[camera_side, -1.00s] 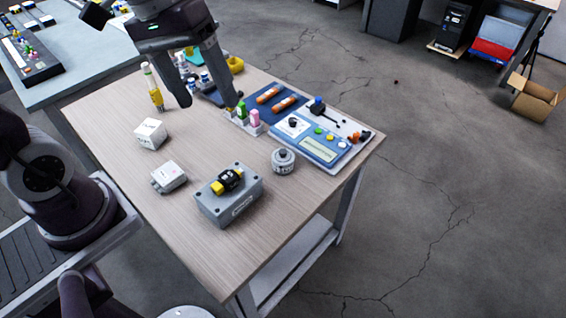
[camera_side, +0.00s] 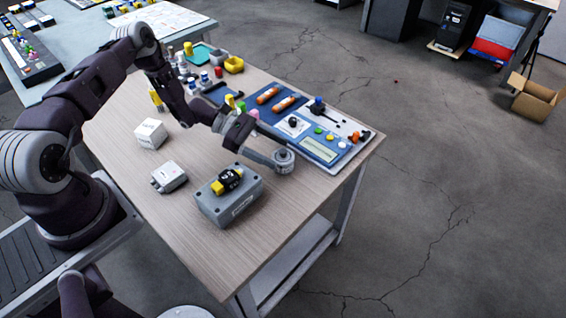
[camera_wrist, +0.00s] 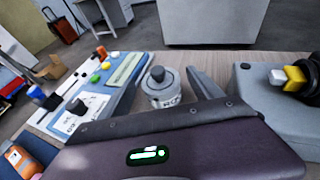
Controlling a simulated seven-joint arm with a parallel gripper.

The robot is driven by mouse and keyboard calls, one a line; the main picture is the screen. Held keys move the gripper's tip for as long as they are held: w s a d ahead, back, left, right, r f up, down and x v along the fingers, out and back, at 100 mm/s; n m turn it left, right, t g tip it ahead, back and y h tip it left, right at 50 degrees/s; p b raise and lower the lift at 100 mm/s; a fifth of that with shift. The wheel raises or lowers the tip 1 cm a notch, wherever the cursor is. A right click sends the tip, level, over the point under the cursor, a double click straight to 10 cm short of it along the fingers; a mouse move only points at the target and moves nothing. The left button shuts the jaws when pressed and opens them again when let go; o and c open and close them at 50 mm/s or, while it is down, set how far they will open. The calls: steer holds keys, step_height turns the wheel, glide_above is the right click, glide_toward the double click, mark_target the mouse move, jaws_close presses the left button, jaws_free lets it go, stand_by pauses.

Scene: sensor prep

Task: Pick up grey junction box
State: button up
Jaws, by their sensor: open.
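The grey junction box (camera_side: 240,202) is a rectangular box with corner screws. It stands on the wooden table with a black and yellow connector (camera_side: 228,180) lying across its lid. In the wrist view the box (camera_wrist: 262,108) is at the right edge, partly cut off. My gripper (camera_side: 278,158) is low over the table, to the right of the box. It is open, its fingers on either side of a small round grey canister with a knob (camera_wrist: 163,90), not around the box. Whether the fingers touch the canister I cannot tell.
A white cube (camera_side: 150,133) and a small white box (camera_side: 168,177) stand left of the junction box. A blue panel with buttons and a display (camera_side: 322,147) lies behind the canister. The table's front area is clear.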

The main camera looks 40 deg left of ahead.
mark_target(280, 154)
steer(key=x, duration=0.3)
steer(key=shift+w+d+f, duration=0.1)
steer(key=c, duration=1.3)
